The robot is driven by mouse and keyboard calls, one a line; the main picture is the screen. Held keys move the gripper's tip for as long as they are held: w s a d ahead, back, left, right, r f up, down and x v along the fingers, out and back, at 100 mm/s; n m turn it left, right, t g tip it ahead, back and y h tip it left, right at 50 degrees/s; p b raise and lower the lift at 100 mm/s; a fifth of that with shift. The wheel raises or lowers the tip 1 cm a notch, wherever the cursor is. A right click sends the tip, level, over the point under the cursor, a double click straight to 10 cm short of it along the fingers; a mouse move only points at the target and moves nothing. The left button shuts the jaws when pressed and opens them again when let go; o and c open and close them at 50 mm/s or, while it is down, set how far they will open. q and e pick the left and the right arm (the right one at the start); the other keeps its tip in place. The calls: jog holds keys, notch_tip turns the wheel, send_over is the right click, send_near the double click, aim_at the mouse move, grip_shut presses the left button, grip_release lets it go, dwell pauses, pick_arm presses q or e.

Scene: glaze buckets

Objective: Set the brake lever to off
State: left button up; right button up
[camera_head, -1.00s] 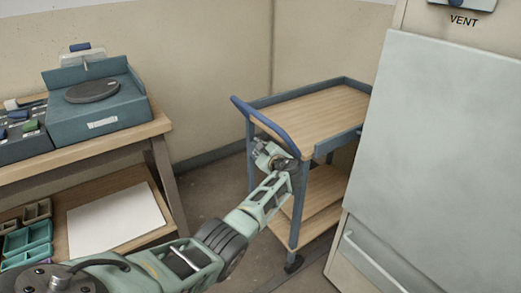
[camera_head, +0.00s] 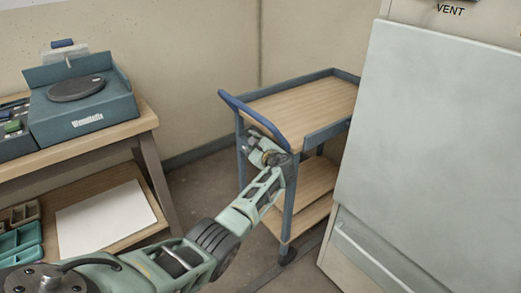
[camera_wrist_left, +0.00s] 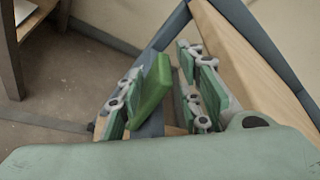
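A bright green block-like part (camera_wrist_left: 150,92), which looks like the brake lever, shows in the left wrist view at the cart's handle end. My left gripper (camera_wrist_left: 165,95) is open around it, with one finger on each side. The green part is closer to the left finger; I cannot tell if they touch. In the head view my left gripper (camera_head: 268,152) is at the near corner of the cart (camera_head: 310,104), below its blue handle (camera_head: 252,118), and hides the lever there. The lever's on or off setting cannot be read. My right gripper is out of view.
A large pale cabinet (camera_head: 430,140) marked VENT stands close on the cart's right. A wooden bench (camera_head: 95,143) with a blue-grey device (camera_head: 85,105) and a lower shelf holding a white sheet (camera_head: 105,218) stands left. Bare floor lies between bench and cart.

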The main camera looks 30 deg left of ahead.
pick_arm(q)
jog(key=v, duration=1.1)
jog(key=shift+s+r, duration=0.15)
jog(key=shift+r, duration=0.05)
